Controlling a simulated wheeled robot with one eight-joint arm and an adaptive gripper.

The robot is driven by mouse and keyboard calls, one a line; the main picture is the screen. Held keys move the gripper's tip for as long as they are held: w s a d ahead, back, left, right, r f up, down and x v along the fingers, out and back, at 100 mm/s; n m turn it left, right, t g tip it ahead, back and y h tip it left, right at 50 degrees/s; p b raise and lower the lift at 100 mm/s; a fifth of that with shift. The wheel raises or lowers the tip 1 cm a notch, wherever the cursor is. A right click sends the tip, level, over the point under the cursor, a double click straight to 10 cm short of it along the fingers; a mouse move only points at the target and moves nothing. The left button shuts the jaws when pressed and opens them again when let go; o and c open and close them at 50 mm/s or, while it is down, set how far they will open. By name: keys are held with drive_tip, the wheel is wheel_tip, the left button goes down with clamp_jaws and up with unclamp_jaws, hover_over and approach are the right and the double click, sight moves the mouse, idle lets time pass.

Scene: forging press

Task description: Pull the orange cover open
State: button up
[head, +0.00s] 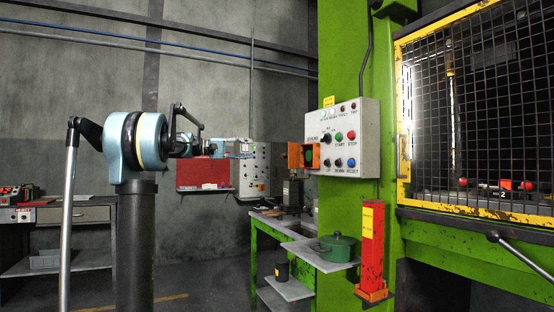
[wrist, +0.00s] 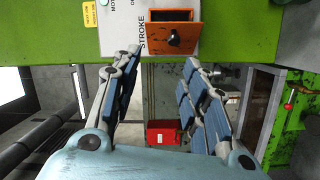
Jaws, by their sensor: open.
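The orange cover (head: 295,155) sits at the left edge of the grey control panel (head: 350,140). It stands out from the panel, and a green button (head: 309,155) shows beside it in an orange frame.
The panel is mounted on a green press column (head: 345,50). A yellow-framed mesh guard (head: 480,110) is at right. Below are an orange-red post (head: 372,245), a green pot (head: 337,247) on a shelf and a green workbench (head: 262,232).

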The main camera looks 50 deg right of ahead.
sight(284, 156)
drive_tip(key=a+f+n+t+h, duration=0.1)
drive_tip(key=a+f+n+t, duration=0.1)
drive_tip(key=a+f+n, duration=0.15)
drive_tip(key=shift+n, duration=0.35)
drive_tip(key=x, duration=1.1)
drive_tip(key=r+x, duration=0.1)
drive_tip(key=x, duration=0.5)
drive_tip(key=shift+s+d, duration=0.2)
drive_tip(key=shift+d, duration=0.05)
drive_tip(key=shift+c, duration=0.2)
clamp_jaws()
